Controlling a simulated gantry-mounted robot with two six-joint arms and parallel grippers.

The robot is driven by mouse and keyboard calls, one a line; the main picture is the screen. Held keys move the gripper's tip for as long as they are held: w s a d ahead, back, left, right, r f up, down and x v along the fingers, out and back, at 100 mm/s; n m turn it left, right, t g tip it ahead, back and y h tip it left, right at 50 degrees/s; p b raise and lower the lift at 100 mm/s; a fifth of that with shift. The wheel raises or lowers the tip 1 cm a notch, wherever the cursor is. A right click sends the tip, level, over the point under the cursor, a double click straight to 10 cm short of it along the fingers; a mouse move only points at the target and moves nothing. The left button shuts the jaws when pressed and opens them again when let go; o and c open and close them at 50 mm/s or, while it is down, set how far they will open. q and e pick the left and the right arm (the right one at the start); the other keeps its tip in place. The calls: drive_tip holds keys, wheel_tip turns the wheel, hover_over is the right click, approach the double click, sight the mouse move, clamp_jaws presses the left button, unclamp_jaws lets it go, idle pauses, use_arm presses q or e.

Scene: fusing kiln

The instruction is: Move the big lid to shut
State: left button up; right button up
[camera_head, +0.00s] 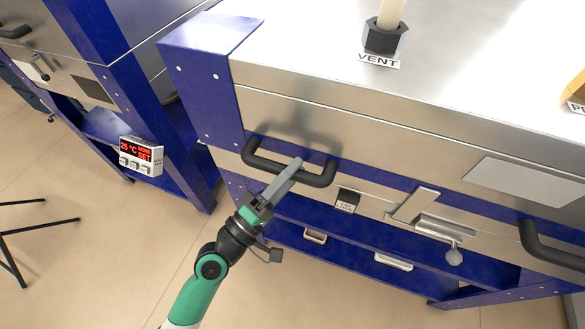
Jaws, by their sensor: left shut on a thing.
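The big lid (350,121) is the broad steel top of the kiln, with a steel front face. It has a black handle (318,180) at the left of its front and a second black handle (552,252) at the right edge. My left gripper (287,178) is shut on the left handle, its fingers crossing the middle of the bar. The fingers hide part of the bar. A thin blue strip runs below the lid's front; I cannot tell whether a gap is open there. My right gripper is not in view.
A latch with a ball-ended lever (430,227) sits on the kiln front, right of a small black label (347,201). A vent plug (385,38) stands on the lid.

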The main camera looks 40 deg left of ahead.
use_arm(q)
drive_tip(key=o, duration=0.3)
drive_tip(key=shift+s+f, duration=0.1)
drive_tip(key=shift+f, duration=0.25)
drive_tip(key=shift+r, duration=0.1)
drive_tip(key=shift+r, duration=0.15)
drive_tip(key=shift+s, duration=0.1)
drive_tip(key=b+v, duration=0.4)
drive_tip(key=v, duration=0.7)
drive_tip(key=shift+s, duration=0.25)
